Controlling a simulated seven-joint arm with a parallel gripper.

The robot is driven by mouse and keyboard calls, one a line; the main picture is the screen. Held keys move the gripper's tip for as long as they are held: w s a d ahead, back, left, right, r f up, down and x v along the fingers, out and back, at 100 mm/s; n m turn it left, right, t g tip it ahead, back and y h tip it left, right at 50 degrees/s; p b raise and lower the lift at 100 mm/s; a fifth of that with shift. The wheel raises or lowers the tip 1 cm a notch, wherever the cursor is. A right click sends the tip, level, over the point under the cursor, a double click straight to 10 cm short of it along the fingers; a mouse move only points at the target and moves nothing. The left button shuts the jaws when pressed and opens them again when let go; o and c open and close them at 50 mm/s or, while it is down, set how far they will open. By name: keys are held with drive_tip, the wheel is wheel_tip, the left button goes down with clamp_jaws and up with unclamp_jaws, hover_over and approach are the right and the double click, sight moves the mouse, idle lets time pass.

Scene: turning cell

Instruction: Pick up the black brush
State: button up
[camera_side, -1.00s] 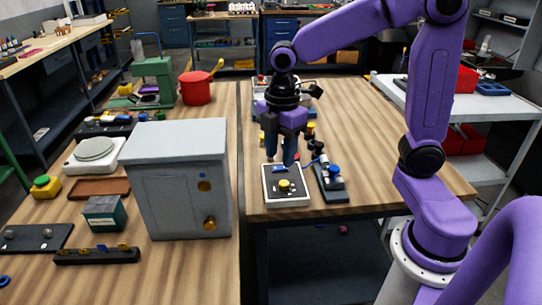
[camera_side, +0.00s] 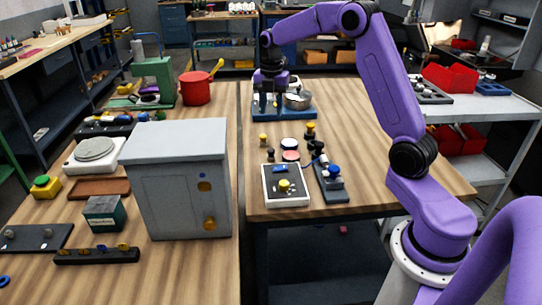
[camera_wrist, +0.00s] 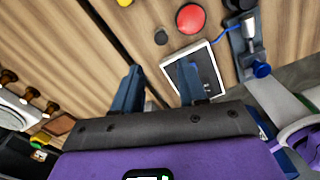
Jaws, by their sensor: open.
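I cannot surely make out the black brush. A small black upright piece (camera_side: 270,155) stands left of the red disc on the right-hand bench; it is too small to tell whether it is the brush. A dark round-topped piece also shows in the wrist view (camera_wrist: 160,37). My gripper (camera_side: 270,104) is at the far end of this bench, over the left part of a blue tray (camera_side: 290,118), with its fingers pointing down. In the wrist view my gripper (camera_wrist: 158,84) has its two fingers spread, with nothing seen between them.
A metal bowl (camera_side: 298,101) sits in the blue tray. Nearer stand a white-framed panel with a yellow button (camera_side: 285,186), a blue-knobbed fixture (camera_side: 334,172), a red disc (camera_side: 291,156) and yellow-black pieces (camera_side: 311,130). A grey cabinet (camera_side: 180,180) is left. The bench's right side is clear.

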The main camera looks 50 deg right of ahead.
approach(271, 150)
drive_tip(key=f, duration=0.5)
drive_tip(key=shift+w+d+f, duration=0.15)
drive_tip(key=shift+w+d, duration=0.15)
drive_tip(key=shift+d, duration=0.1)
drive_tip(key=shift+s+a+f, duration=0.1)
drive_tip(key=shift+a+f, duration=0.05)
drive_tip(key=shift+f, duration=1.2)
drive_tip(key=shift+s+a+f, duration=0.1)
drive_tip(key=shift+a+f, duration=0.05)
drive_tip(key=shift+f, duration=1.15)
clamp_jaws()
